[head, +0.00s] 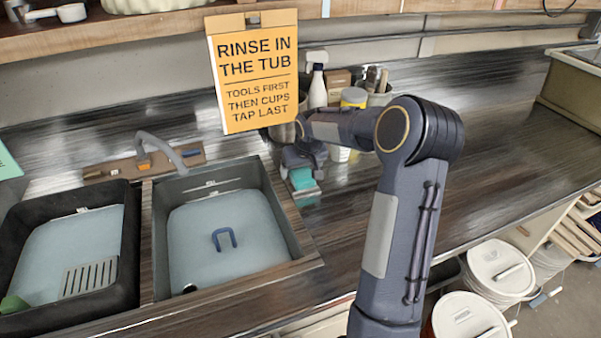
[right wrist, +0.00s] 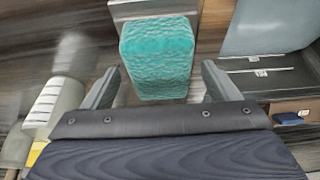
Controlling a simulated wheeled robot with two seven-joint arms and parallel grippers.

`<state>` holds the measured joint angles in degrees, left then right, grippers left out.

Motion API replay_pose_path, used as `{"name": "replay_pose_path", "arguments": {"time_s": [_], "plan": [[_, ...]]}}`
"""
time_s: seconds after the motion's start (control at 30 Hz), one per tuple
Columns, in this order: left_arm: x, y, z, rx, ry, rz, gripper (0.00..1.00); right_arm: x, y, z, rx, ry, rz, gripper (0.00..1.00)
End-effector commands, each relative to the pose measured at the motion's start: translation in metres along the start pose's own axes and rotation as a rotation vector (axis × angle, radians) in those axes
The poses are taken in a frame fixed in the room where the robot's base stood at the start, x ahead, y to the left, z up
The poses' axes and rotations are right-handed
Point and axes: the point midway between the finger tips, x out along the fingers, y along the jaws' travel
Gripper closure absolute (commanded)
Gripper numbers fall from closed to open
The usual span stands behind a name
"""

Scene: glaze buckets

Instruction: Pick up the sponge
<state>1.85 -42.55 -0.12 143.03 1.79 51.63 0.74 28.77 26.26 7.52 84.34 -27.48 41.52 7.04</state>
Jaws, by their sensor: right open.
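The teal sponge (head: 302,179) is on the dark counter just right of the right-hand sink basin, partly hidden by my right gripper (head: 303,165). In the right wrist view the sponge (right wrist: 157,55) is a textured teal block, upright in the picture. My right gripper (right wrist: 162,84) is open, with one finger on each side of the sponge's near end. Gaps show between the fingers and the sponge. A grey metal piece (right wrist: 153,9) is at the sponge's far end; I cannot tell whether it holds it. My left gripper is out of view.
Two basins stand at left, a black one (head: 133,245) and a grey one (head: 158,235), with a tap (head: 165,150). An orange sign (head: 255,70) hangs above. A spray bottle (head: 318,88) and a yellow-lidded jar (head: 354,97) stand behind my arm.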

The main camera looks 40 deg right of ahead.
Motion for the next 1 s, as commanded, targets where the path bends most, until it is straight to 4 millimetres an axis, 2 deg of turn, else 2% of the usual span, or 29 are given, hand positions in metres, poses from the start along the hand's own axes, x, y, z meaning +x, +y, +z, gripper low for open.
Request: {"name": "replay_pose_path", "arguments": {"time_s": [0.13,1.0], "plan": [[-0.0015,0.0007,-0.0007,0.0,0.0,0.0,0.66,0.0095,-0.0001,0.0001,0.001,0.0,-0.001,0.18],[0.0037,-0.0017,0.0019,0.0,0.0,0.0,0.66,0.014,-0.0005,0.0017,-0.001,0.002,-0.001,0.18]]}}
